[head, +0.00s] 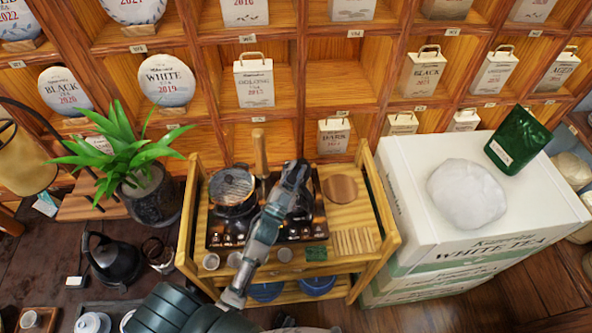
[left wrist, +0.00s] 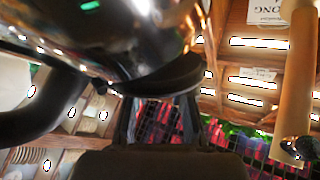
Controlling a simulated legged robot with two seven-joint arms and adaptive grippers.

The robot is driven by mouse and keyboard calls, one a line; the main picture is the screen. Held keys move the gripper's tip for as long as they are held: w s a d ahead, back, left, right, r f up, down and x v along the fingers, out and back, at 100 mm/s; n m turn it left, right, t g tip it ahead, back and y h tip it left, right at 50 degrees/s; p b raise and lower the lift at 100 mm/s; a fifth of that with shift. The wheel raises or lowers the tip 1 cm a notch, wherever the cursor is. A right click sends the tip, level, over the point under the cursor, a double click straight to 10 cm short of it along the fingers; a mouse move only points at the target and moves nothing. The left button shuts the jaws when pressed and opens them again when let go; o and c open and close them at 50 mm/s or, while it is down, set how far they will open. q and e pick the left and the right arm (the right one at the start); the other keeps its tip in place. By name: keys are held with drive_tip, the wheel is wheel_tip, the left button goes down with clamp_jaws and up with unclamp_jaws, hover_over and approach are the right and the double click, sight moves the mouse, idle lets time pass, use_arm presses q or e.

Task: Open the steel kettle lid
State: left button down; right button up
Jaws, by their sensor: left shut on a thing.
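The steel kettle (head: 303,208) stands on the right side of the dark stove in the head view, largely hidden behind my left gripper (head: 288,190). In the left wrist view its shiny body (left wrist: 100,35) fills the upper left, very close. A thick black curved part (left wrist: 50,105) shows at its left. My left gripper's fingers (left wrist: 158,115) are shut at a dark part (left wrist: 165,78) below the shiny body. I cannot tell whether this part belongs to the lid or the handle, nor whether the lid is raised. My right gripper is not in view.
A glass-lidded pot (head: 232,188) sits on the left of the stove. An upright wooden handle (head: 260,150) stands behind, also close at the right of the left wrist view (left wrist: 298,75). A white crate (head: 415,200) stands right.

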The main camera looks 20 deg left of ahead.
use_arm(q)
drive_tip(key=shift+f, duration=0.1)
drive_tip(key=c, duration=1)
unclamp_jaws()
drive_tip(key=v, duration=1.2)
